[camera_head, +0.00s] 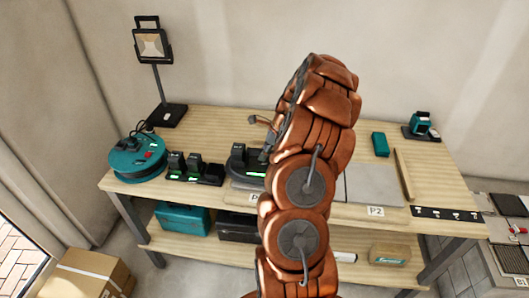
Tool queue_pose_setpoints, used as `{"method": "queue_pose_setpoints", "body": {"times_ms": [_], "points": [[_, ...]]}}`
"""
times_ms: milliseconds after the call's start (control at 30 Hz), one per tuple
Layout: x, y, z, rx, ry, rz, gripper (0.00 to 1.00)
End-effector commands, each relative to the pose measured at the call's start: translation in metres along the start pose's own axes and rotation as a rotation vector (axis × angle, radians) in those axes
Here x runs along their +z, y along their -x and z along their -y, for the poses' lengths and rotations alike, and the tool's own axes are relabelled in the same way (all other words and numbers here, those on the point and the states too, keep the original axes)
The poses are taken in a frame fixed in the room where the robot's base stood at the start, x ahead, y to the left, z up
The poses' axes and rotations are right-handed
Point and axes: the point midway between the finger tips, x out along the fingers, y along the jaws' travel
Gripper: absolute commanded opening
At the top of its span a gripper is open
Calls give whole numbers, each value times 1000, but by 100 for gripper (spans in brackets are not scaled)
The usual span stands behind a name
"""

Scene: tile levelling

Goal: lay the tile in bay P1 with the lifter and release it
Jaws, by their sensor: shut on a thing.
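The lifter (246,160), black with a green light, sits on a grey tile (247,182) at the bench's front, left of my arm. My gripper (266,152) is mostly hidden behind my arm; the little that shows is at the lifter's right side, shut on it. A label starting with P (253,197), partly covered by my arm, marks the bay at the tile's front edge. My arm hides the tile's right part, so I cannot tell how it sits in the bay. A grey slab (374,187) lies at the P2 label (376,211).
A cable reel (137,160), black battery-like units (190,169) and a work lamp (152,45) stand on the left. A teal case (380,144), a wooden strip (404,175) and a teal device (420,124) are on the right. The back middle is mostly clear.

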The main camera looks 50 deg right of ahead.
Motion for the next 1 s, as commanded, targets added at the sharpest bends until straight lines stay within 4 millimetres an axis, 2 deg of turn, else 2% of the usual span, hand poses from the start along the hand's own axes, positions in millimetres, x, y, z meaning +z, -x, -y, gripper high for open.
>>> {"method": "queue_pose_setpoints", "body": {"times_ms": [233, 267, 500, 833, 1000], "points": [[1, 1, 1, -2, 0, 1, 0], [1, 1, 1, -2, 0, 1, 27], [0, 0, 0, -1, 0, 0, 52], [-1, 0, 0, 1, 0, -1, 53], [0, 15, 0, -2, 0, 0, 53]]}}
